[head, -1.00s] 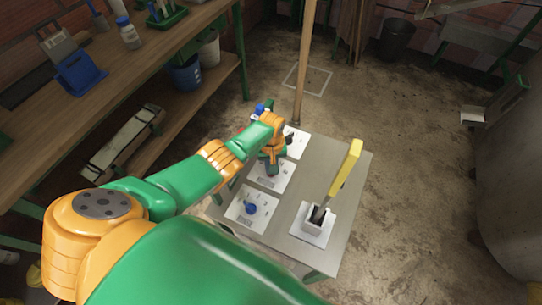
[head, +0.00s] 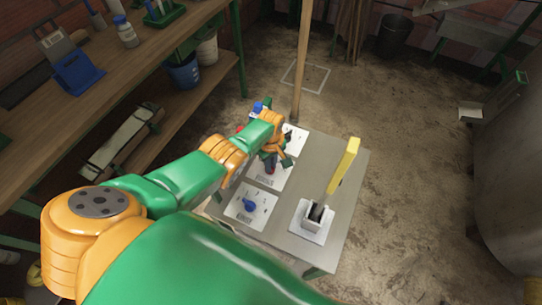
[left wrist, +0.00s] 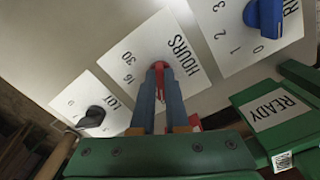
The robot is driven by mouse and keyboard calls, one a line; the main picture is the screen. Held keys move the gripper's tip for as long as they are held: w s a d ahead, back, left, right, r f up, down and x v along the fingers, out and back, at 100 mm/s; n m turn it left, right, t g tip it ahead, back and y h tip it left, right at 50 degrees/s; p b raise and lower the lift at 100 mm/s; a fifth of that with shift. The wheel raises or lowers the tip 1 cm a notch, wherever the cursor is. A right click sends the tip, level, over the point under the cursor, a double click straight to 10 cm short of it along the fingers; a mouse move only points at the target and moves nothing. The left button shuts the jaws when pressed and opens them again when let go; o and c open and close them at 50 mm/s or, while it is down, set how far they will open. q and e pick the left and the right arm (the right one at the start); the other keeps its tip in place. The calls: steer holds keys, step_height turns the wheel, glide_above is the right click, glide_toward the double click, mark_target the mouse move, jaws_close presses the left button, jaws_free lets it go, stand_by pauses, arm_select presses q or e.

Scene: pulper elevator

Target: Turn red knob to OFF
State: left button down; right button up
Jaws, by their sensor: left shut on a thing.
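The red knob (left wrist: 159,66) sits on a white dial plate (left wrist: 127,57) marked 16, 30 and HOURS in the left wrist view. My left gripper (left wrist: 160,74) is shut on this knob, with its two fingers on either side of it. In the head view the left gripper (head: 272,165) is at the middle dial of the grey control panel (head: 325,160), and a bit of the red knob (head: 270,169) shows below it. The fingers hide part of the knob and plate, so I cannot read the knob's setting. My right gripper is out of view.
A blue knob (head: 249,205) and a black knob (left wrist: 93,115) sit on neighbouring plates. A yellow-handled lever (head: 344,172) stands on the panel's right. A wooden pole (head: 303,60) rises behind. A green READY sign (left wrist: 276,112) is near the gripper. A workbench (head: 130,65) is at left.

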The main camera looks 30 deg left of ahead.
arm_select(q)
steer(key=shift+w+a+r, duration=0.1)
steer(key=shift+w, duration=0.05)
steer(key=c, duration=0.9)
jaws_free()
step_height(320, 180, up, 6)
steer(key=p, duration=0.5)
steer(key=shift+r, duration=0.15)
steer(key=shift+r+p, duration=0.4)
steer(key=shift+r, duration=0.05)
steer(key=shift+f, duration=0.1)
